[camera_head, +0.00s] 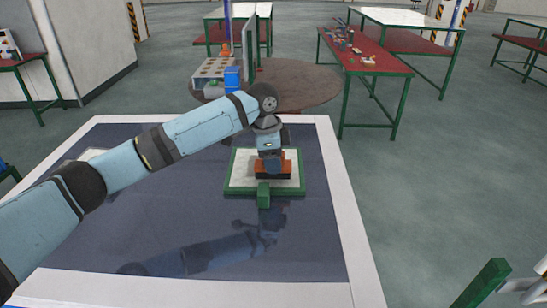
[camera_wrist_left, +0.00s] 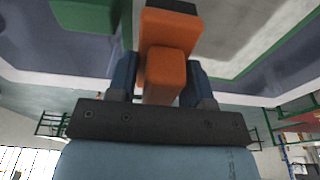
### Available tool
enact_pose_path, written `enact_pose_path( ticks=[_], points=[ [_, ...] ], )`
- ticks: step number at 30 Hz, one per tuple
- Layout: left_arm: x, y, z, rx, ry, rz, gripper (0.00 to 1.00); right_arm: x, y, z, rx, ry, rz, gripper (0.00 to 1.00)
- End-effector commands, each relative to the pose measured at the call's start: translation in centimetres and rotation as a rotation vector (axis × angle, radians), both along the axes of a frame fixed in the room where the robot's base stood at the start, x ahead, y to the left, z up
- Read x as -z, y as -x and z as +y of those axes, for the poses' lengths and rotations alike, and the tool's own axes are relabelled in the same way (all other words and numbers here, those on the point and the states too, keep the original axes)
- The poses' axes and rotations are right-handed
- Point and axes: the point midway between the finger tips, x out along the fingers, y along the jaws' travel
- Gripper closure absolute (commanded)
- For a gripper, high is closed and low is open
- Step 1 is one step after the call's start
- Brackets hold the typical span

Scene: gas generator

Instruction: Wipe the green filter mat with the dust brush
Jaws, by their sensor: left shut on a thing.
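The filter mat (camera_head: 240,180) lies flat on the dark tabletop in the head view, a pale square with a green frame and a green handle on its near side. Its green frame also shows in the left wrist view (camera_wrist_left: 90,15). My left gripper (camera_head: 270,160) points down over the middle of the mat, shut on the orange dust brush (camera_head: 286,172). In the left wrist view the brush (camera_wrist_left: 165,75) sits between the two blue fingers. The brush is at the mat's surface; its underside is hidden, so contact is unclear.
The dark, glossy table has a white border (camera_head: 345,230) and clear room around the mat. Beyond it stands a round brown table (camera_head: 310,92) with a blue container (camera_head: 232,78). A red table (camera_head: 375,65) holds small parts. A green bar (camera_head: 485,283) shows at lower right.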

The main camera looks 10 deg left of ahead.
Motion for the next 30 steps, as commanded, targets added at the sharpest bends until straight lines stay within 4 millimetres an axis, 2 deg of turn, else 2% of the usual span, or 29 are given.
enact_pose_path(
  ticks=[24, 30],
  points=[
    [1.5, 0.0, 0.0, 0.000, 0.000, -0.001, 0.73, -0.2, 0.0, 0.0, 0.001, -0.001, -0.001, 0.57],
    [1.2, -1.2, 0.2, -0.002, 0.000, 0.000, 0.73, -1.0, 0.0, 0.0, 0.001, -0.001, -0.001, 0.57]
  ],
)
